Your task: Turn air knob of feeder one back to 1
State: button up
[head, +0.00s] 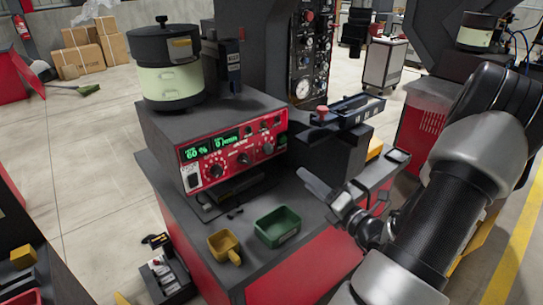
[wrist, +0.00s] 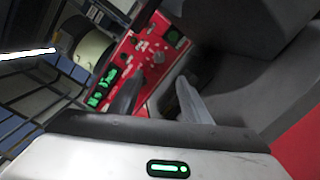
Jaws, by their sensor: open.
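A bowl feeder with a pale green and black lidded bowl (head: 171,75) stands on a dark base. On its front is a red control panel (head: 256,129) with green readouts and several knobs. A dark knob with white scale marks (head: 216,170) is at the panel's lower left, and another knob (head: 243,158) is near its middle. I cannot read which one is the air knob, nor any knob's setting. My gripper (head: 322,192) is open and empty, in front of and to the right of the panel, apart from it. In the wrist view the red panel (wrist: 147,50) lies beyond my open fingers.
A yellow scoop (head: 224,246) and a green tray (head: 278,227) sit on the bench below the panel. A dark tray with a red button (head: 322,114) stands right of the panel. A gauge column (head: 306,60) rises behind. A second feeder bowl (head: 478,32) is at the back right.

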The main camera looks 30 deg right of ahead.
aim_at(270, 150)
jog(key=w, duration=0.5)
jog(key=w+b, duration=0.1)
jog(key=w, duration=0.5)
jog(key=w+a, duration=0.1)
jog(key=w, duration=0.5)
jog(key=shift+b, duration=0.3)
jog(key=c, duration=1)
jog(key=shift+c, duration=0.2)
